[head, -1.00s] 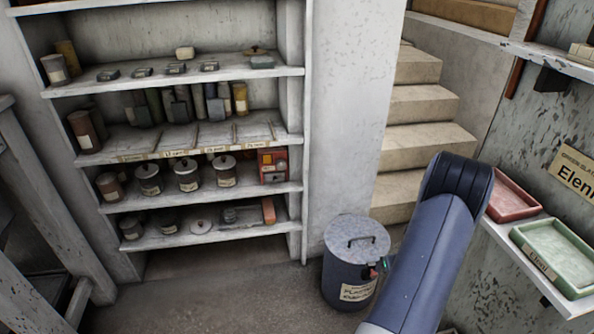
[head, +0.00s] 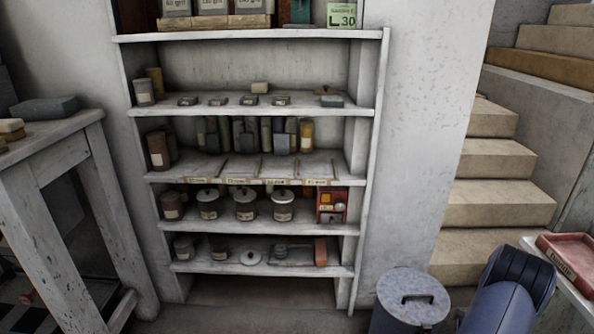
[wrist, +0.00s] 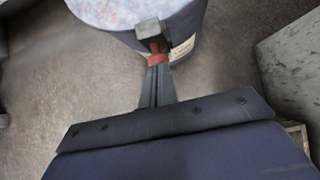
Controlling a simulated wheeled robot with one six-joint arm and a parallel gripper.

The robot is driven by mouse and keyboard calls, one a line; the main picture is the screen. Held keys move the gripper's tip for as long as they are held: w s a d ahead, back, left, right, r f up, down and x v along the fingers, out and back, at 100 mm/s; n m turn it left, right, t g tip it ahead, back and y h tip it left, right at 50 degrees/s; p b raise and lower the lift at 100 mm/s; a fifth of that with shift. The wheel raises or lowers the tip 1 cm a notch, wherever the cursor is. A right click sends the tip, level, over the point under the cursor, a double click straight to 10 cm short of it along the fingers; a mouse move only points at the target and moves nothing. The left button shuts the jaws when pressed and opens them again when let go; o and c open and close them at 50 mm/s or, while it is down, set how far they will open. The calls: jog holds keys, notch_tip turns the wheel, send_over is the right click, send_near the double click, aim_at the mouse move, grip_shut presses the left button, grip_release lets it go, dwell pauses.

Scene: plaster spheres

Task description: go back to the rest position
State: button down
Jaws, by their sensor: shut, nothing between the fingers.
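My gripper (wrist: 153,40) shows in the wrist view, its narrow fingers together and empty, with red and grey at the tip. Its tip overlaps the side of a blue-grey lidded bin (wrist: 190,22); I cannot tell whether they touch. In the head view my blue arm (head: 508,290) is at the lower right, just right of the bin's grey lid (head: 413,294). The gripper itself is mostly hidden there, below the frame or behind the arm.
A white shelf unit (head: 372,150) with jars and tins stands ahead. A worn table (head: 50,140) is at the left. Stone steps (head: 495,205) rise at the right, and a red tray (head: 572,250) sits on a ledge near my arm. Bare floor lies around the bin.

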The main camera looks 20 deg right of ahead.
jog(key=shift+s+a+f+t+h+b, duration=0.1)
jog(key=shift+s+f+t+h+b, duration=0.15)
jog(key=shift+s+f+t+b, duration=0.45)
jog(key=shift+s+a+f+t+h+b, duration=0.1)
jog(key=shift+s+f+t+h+b, duration=0.15)
jog(key=shift+f+t+b, duration=0.45)
jog(key=shift+s+f+t+h+b, duration=0.2)
jog(key=shift+s+f+t+b, duration=0.25)
jog(key=shift+f, duration=0.5)
jog(key=shift+r, duration=0.1)
